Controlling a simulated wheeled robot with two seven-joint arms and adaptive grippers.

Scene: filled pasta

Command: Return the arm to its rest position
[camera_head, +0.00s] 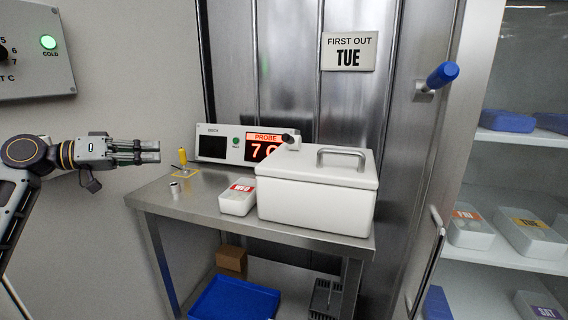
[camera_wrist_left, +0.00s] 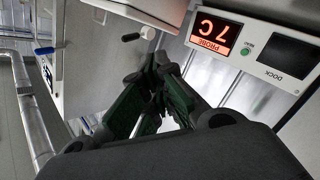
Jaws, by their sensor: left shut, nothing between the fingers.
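My left arm comes in from the left in the head view, and its gripper (camera_head: 150,151) points right, above and beside the left end of the steel table (camera_head: 200,205). The gripper is shut and empty. In the left wrist view its dark and green fingers (camera_wrist_left: 160,95) come together in the middle, with nothing between them. My right gripper is in neither view.
A blue crate (camera_head: 236,300) is below. An open shelf (camera_head: 490,255) stands right.

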